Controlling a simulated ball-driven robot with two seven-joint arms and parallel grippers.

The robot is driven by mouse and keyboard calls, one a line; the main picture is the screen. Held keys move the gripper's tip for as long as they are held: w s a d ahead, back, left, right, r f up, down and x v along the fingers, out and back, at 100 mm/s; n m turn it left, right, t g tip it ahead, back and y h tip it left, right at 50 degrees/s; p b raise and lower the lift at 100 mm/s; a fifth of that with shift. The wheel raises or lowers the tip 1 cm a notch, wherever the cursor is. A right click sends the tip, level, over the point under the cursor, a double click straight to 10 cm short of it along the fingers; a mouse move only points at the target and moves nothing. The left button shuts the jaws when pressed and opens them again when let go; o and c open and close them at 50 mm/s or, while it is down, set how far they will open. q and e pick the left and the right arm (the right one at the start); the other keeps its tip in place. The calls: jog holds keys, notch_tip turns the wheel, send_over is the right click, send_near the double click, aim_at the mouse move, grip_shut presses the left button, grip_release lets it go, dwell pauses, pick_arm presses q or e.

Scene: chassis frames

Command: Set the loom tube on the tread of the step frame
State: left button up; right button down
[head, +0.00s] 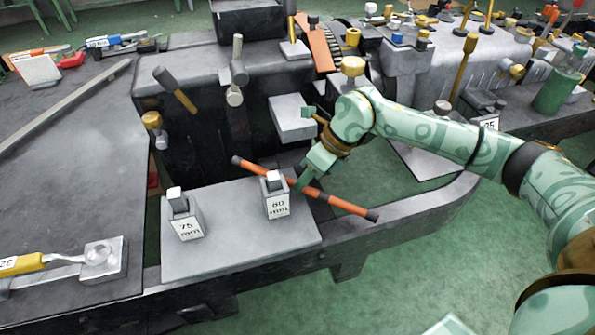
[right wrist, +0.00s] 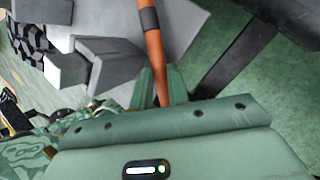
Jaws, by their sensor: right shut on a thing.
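The loom tube is an orange rod with black ends (head: 340,203). My right gripper (head: 303,182) is shut on it near its middle, and the tube slants down to the right in the head view. In the right wrist view the tube (right wrist: 155,55) runs up from between the fingers (right wrist: 162,88), with a black band on it. A flat pale grey plate (head: 235,255), which looks like the tread of the step frame (head: 425,205), lies below and left of the gripper. Whether the tube touches anything cannot be told. My left gripper is not in view.
Two blocks marked 75 mm (head: 187,228) and 80 mm (head: 277,207) stand on the plate; the second is close in front of the tube. A grey ledge block (head: 291,120) juts out behind the gripper. Open green floor (head: 370,180) shows inside the frame.

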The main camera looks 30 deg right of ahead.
jog(key=w+b, duration=0.2)
jog(key=w+f, duration=0.1)
jog(key=shift+w+d+f+b, duration=0.1)
jog(key=shift+w+d+b, duration=0.3)
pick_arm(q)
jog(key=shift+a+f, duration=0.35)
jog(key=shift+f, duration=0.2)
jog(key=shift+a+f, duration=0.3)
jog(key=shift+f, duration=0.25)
pick_arm(e)
jog(key=c, duration=1.3)
grip_release()
jog(key=shift+f, duration=0.1)
jog(key=shift+c, duration=0.2)
